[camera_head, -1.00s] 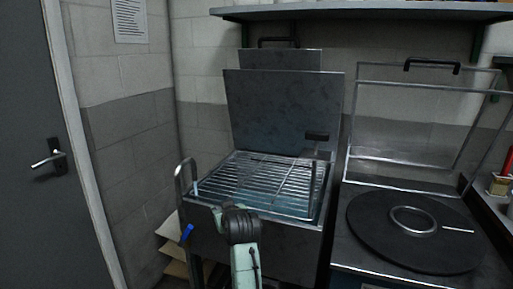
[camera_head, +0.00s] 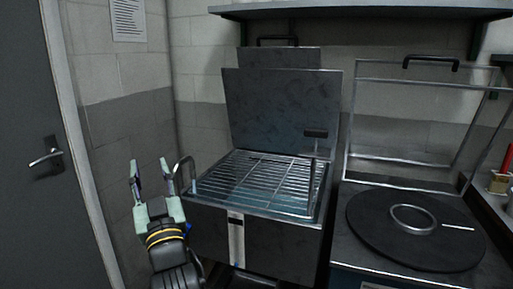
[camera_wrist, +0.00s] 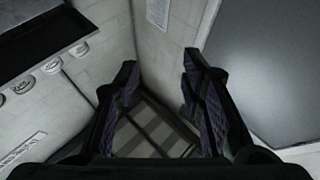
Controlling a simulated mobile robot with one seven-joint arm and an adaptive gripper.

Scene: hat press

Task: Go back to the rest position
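My gripper (camera_head: 152,178) is at the lower left in the head view, pointing up, beside the left front corner of the metal steamer box. Its two fingers stand apart with nothing between them. In the wrist view the dark padded fingers (camera_wrist: 160,95) are also spread and empty. The steamer box (camera_head: 275,245) has a wire rack (camera_head: 255,180) on top, and its lid (camera_head: 285,110) stands raised at the back. No hat shows in my gripper.
To the right, a press table holds a round black plate (camera_head: 375,225) under a raised clear frame (camera_head: 345,160). A shelf (camera_head: 370,10) runs along the wall above. A grey door (camera_head: 25,220) is at the left. The wire rack is clear.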

